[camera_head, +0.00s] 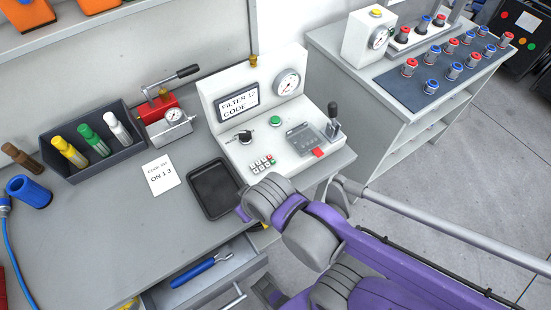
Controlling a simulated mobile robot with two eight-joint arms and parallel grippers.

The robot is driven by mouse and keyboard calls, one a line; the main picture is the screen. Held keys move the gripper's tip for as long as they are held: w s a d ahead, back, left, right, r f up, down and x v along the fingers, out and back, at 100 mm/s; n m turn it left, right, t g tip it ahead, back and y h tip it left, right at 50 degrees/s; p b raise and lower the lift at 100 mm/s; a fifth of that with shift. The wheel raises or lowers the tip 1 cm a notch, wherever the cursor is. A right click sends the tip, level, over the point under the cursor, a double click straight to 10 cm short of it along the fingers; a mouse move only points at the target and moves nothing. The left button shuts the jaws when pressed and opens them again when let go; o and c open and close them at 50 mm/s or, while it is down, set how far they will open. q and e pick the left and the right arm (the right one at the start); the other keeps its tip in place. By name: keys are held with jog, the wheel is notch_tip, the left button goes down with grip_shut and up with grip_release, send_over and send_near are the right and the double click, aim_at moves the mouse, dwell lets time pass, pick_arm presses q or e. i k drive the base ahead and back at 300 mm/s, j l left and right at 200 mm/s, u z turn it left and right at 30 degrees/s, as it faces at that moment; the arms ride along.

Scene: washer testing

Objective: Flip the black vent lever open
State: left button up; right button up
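A white test console (228,92) stands on the grey bench, with a screen (238,102) reading "FILTER 12 CODE" and a dial gauge (287,82). On its sloped panel are a small black lever or knob (243,136) at the left and an upright black-handled lever (333,114) at the right. A black-gripped handle (186,71) also shows on the red hand pump (157,105). I cannot tell which is the vent lever. My purple and grey right arm reaches in from the lower right, in front of the console. Neither gripper's fingers show.
A black tray (212,190) lies in front of the console, beside a paper card (160,174). A dark bin (92,158) holds several coloured cylinders. An open drawer (205,278) with blue-handled pliers (201,270) juts out below. A second bench (385,108) stands at the right.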

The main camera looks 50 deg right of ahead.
aim_at(332, 106)
jog(key=k+z, duration=0.4)
jog(key=z, duration=1.5)
